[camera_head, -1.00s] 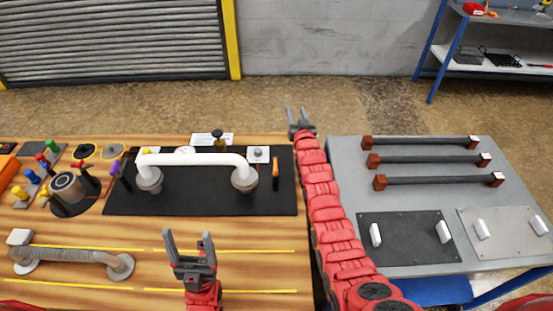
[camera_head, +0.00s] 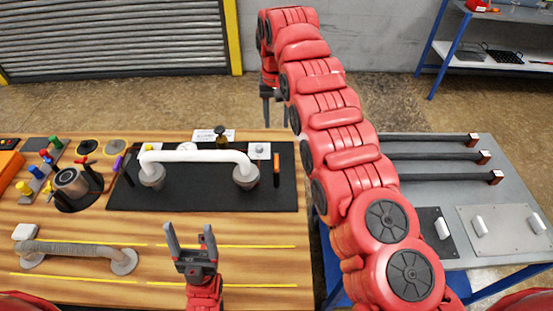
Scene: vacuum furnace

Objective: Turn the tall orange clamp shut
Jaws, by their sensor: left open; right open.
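The tall orange clamp (camera_head: 277,162) stands at the right end of the black mat (camera_head: 210,200), beside the right flange of the white pipe (camera_head: 195,156). Its upper part is orange and its lower part is dark. My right gripper (camera_head: 274,120) is raised above and beyond the table's back edge, fingers pointing down, open and empty, farther back than the clamp. My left gripper (camera_head: 189,234) is open and empty over the front of the wooden table, well short of the pipe.
A grey hose with flanges (camera_head: 75,250) lies at the front left. A metal cylinder (camera_head: 72,182) and coloured knobs stand at the left. A grey table (camera_head: 470,190) with several dark bars is at the right, partly hidden by my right arm. A blue shelf (camera_head: 437,50) stands behind.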

